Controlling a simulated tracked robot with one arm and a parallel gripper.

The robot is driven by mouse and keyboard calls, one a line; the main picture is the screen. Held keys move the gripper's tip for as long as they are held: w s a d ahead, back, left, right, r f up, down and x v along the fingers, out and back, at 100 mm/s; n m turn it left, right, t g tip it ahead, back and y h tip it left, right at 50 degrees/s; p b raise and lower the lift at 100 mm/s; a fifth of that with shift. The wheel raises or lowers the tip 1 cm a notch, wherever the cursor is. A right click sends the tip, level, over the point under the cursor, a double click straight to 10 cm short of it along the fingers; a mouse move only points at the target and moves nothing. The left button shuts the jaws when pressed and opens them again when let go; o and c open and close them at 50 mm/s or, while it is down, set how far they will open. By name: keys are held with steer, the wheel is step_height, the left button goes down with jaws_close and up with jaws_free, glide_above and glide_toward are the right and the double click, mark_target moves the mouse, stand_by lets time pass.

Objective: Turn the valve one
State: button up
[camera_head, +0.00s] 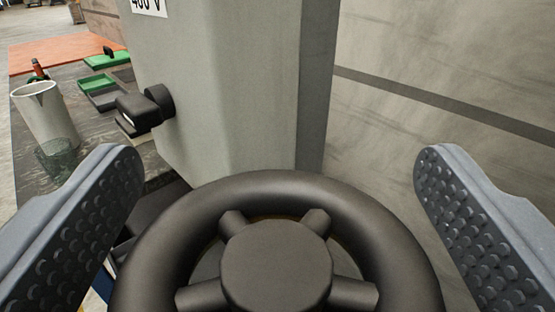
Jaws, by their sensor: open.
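A dark valve wheel (300,186) with a round hub and several spokes fills the lower middle of the view, its bottom cut off by the frame edge. My gripper (280,170) is open, with one grey studded finger to the left of the wheel and the other to the right. The fingers stand apart from each other with the wheel's rim between them in the picture. I cannot tell whether either finger touches the rim.
A grey cabinet (235,90) with a "400 V" label and a black knob (140,112) stands behind the wheel. A grey wall (440,60) is at right.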

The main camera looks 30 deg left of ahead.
steer(key=c, duration=1)
